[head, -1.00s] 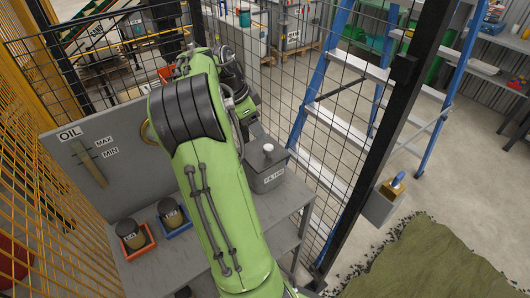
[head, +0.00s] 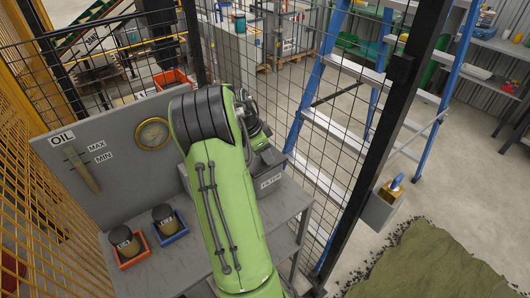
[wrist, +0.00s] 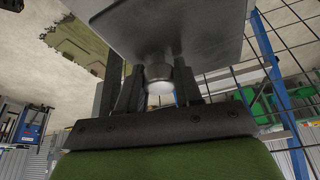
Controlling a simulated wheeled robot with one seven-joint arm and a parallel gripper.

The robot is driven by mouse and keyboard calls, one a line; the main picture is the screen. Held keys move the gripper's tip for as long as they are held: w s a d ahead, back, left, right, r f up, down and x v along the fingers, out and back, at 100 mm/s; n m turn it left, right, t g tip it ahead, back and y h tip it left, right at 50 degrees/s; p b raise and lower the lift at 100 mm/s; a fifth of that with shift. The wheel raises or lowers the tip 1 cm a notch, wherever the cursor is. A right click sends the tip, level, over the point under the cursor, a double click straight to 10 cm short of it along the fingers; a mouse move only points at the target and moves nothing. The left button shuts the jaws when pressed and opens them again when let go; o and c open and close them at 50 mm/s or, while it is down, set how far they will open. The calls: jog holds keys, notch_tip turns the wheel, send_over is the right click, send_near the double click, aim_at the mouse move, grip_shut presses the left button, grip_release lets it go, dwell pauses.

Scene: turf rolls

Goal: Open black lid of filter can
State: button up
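The grey filter can (head: 270,182) stands on the grey bench behind my arm, its label facing the front. In the head view my arm hides most of its dark lid (head: 272,157) and the knob. The pale-tipped round knob (wrist: 160,80) shows between the two dark fingers of my gripper (wrist: 158,88). The fingers stand apart, one on each side of the knob; firm contact is not clear. The lid appears seated on the can.
Two dark jars sit in a red tray (head: 133,256) and a blue tray (head: 172,237) on the bench's left. A grey panel with a round gauge (head: 152,133) rises behind. Black wire fencing and a post (head: 385,125) stand close on the right.

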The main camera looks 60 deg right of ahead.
grip_shut()
jog(key=shift+r, duration=0.15)
